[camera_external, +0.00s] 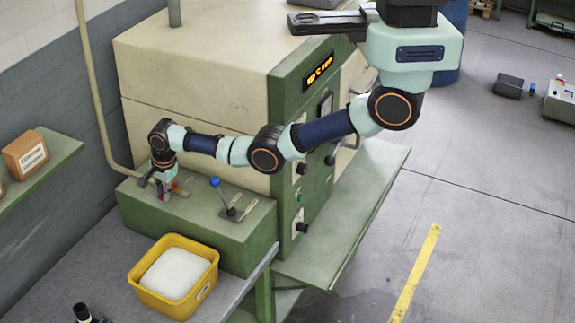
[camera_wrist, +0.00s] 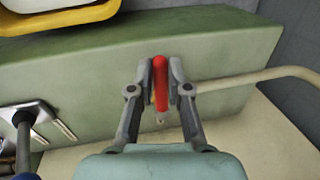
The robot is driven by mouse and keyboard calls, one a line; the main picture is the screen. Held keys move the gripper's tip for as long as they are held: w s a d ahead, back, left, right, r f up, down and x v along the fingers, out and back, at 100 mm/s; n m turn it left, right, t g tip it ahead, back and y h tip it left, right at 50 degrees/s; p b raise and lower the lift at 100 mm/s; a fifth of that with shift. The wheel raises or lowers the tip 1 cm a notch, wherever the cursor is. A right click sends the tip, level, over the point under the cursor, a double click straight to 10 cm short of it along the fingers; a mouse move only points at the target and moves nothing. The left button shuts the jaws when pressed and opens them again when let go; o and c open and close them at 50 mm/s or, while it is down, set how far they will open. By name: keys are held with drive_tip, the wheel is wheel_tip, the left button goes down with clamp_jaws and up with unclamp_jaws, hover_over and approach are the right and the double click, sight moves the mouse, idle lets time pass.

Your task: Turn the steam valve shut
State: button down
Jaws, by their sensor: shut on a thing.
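The steam valve shows as a red handle (camera_wrist: 160,82) in the wrist view, at the top of the green block, with a pale stem end below it. My gripper (camera_wrist: 160,70) has one finger on each side of the red handle and is shut on it. In the external view my gripper (camera_external: 164,190) is low over the left part of the green block (camera_external: 190,225), beside the wall pipe.
A lever with a blue knob (camera_external: 215,182) stands on a slotted plate right of my gripper. A yellow bin (camera_external: 205,285) with white contents sits in front of the block. A beige pipe (camera_external: 95,85) runs down the wall to the block. A shelf with a box (camera_external: 25,155) is at left.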

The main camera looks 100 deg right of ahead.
drive_tip(key=c, duration=1.1)
unclamp_jaws()
drive_tip(key=shift+r, duration=0.1)
drive_tip(key=r, duration=0.4)
drive_tip(key=s+a+r, duration=0.1)
drive_tip(key=r, duration=0.2)
drive_tip(key=s+r, duration=0.1)
drive_tip(key=r, duration=0.3)
drive_tip(key=shift+a+r, duration=0.2)
drive_tip(key=shift+r, duration=0.15)
drive_tip(key=shift+w, duration=0.1)
